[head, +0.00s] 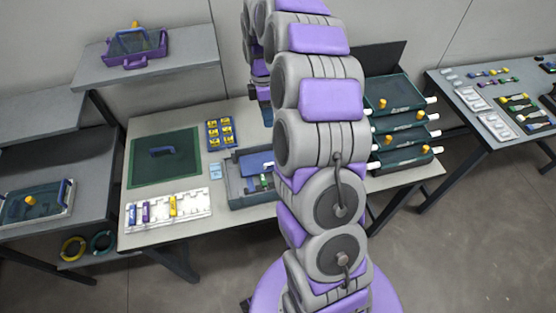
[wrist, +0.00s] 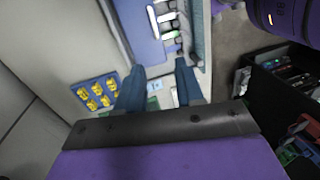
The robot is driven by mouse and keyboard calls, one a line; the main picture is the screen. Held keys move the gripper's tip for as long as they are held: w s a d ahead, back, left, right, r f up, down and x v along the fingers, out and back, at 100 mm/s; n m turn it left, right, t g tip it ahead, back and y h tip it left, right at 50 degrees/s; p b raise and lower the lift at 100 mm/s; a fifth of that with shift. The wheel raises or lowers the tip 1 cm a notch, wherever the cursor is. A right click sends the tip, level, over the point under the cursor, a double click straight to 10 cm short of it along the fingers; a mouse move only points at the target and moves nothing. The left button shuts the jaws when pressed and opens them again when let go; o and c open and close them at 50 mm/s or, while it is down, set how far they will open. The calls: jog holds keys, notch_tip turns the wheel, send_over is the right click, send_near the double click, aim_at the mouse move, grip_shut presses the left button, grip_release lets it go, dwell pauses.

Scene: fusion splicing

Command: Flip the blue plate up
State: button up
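A flat blue plate (wrist: 143,32) lies on the grey splicing device at the top of the wrist view. In the head view, the blue plate (head: 250,163) shows on the same device (head: 236,186), partly behind my arm. Small white and green parts sit beside the plate. My gripper (wrist: 159,70) has its two dark blue fingers spread apart with nothing between them. The fingertips point toward the near edge of the plate. Whether they touch anything is unclear. In the head view, my gripper (head: 266,112) is mostly hidden behind my arm, above the table's back part.
A blue tray of yellow parts (wrist: 97,92) is left of my fingers. A dark green mat (head: 140,170) and a white rack (head: 190,209) are on the table's left. Stacked green trays (head: 398,122) stand at right. A side table (head: 480,95) holds small parts.

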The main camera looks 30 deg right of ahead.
jog(key=d+f, duration=0.2)
jog(key=b, duration=0.4)
send_over(274, 165)
jog(key=shift+n, duration=0.3)
jog(key=f, duration=1.5)
jog(key=shift+w+d+f, duration=0.1)
jog(key=shift+w+f, duration=0.05)
jog(key=shift+w, duration=0.05)
jog(key=shift+s+f, duration=0.15)
jog(key=shift+f, duration=0.5)
grip_shut()
